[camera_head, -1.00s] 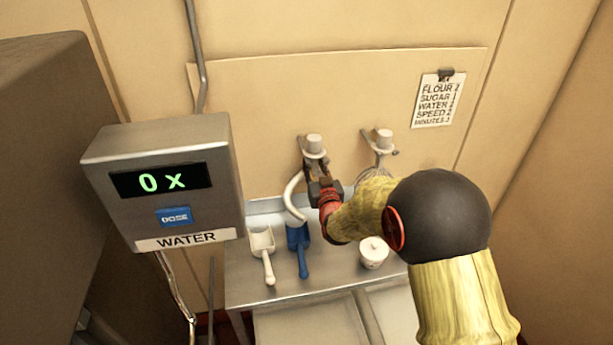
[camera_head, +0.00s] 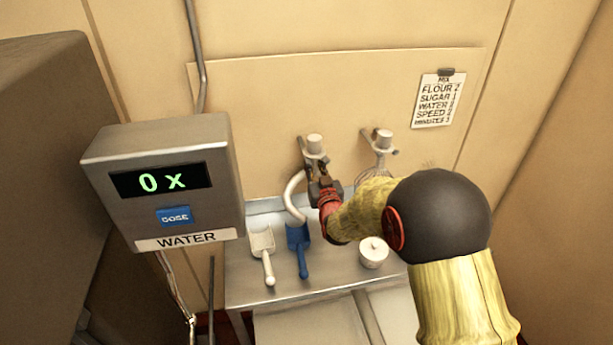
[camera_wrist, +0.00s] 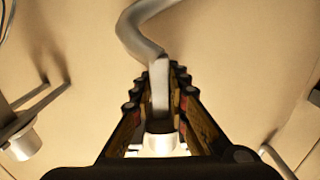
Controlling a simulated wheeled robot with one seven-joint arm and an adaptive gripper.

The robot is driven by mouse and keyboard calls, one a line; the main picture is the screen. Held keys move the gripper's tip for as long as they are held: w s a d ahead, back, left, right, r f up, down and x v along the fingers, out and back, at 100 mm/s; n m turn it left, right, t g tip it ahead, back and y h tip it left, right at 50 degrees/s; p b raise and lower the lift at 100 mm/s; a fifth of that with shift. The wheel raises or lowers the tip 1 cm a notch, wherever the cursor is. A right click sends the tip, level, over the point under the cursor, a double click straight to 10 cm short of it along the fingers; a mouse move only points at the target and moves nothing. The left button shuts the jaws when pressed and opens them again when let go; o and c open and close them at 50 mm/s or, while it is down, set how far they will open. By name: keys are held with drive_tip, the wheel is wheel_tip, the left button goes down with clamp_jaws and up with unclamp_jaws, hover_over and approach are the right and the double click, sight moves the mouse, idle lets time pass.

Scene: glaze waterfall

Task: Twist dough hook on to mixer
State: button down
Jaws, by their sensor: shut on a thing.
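The dough hook (camera_head: 292,190) is a curved pale-grey hook hanging below the left wall holder (camera_head: 313,147). My gripper (camera_head: 318,180) is shut on its upper part, just under that holder. In the wrist view the dough hook (camera_wrist: 140,30) runs up from between the fingers of my gripper (camera_wrist: 160,95), with a pale round end near the palm. The fingers hide part of the hook, and I cannot tell whether it still touches the holder. The mixer is not clearly identifiable in these frames.
A wire whisk (camera_head: 378,166) hangs on the right holder (camera_head: 383,140), close to my arm. The metal table (camera_head: 290,285) below bears a white scoop (camera_head: 264,250), a blue scoop (camera_head: 299,248) and a white lidded pot (camera_head: 373,252). A water dispenser box (camera_head: 190,185) juts out at left.

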drive_tip(key=shift+r, duration=0.2)
drive_tip(key=shift+r, duration=0.7)
drive_tip(key=s+d+b, duration=0.3)
drive_tip(key=s+b, duration=0.1)
drive_tip(key=s, duration=1.1)
drive_tip(key=shift+s+r, duration=0.15)
drive_tip(key=shift+s, duration=0.15)
idle(1.8)
drive_tip(key=shift+d, duration=0.1)
